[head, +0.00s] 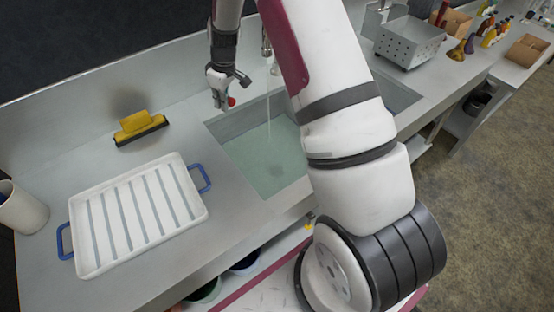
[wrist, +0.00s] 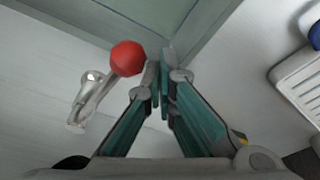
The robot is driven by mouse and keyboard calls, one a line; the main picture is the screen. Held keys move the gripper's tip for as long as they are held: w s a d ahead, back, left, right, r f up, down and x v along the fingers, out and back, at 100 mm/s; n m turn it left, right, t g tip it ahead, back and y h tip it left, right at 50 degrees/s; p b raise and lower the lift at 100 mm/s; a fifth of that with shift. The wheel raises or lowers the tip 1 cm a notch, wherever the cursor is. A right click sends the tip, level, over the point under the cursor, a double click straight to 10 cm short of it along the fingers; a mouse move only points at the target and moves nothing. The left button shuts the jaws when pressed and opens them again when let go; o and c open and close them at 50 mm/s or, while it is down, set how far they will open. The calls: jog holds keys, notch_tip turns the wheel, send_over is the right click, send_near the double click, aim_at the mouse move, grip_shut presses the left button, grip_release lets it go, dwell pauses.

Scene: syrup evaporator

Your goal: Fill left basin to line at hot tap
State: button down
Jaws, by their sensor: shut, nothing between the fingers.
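The left basin (head: 238,125) is sunk in the steel counter and holds greenish water (head: 265,160). A thin stream falls into it from the tap (head: 267,48) behind. Any fill line cannot be made out. My gripper (head: 222,106) is shut and empty above the counter by the basin's back left corner. The red tap knob (head: 231,101) is right beside the fingertips. In the wrist view, the knob (wrist: 127,58) sits on a metal lever (wrist: 92,92), just left of my shut gripper (wrist: 164,75); whether they touch is unclear.
A white ribbed tray (head: 140,215) with blue handles lies left of the basin. A yellow-handled squeegee (head: 140,128) lies behind it. My arm covers part of the right basin (head: 398,95). A perforated steel box (head: 408,42) and bottles stand further right.

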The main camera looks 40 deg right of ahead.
jog(key=shift+s+d, duration=0.15)
jog(key=shift+d, duration=0.4)
jog(key=shift+s+d, duration=0.15)
jog(key=shift+d, duration=0.4)
jog(key=shift+w+a+r, duration=0.1)
jog(key=shift+a+r, duration=0.1)
notch_tip(320, 180, up, 9)
jog(key=a+p, duration=0.1)
jog(key=a, duration=0.1)
jog(key=shift+f, duration=0.2)
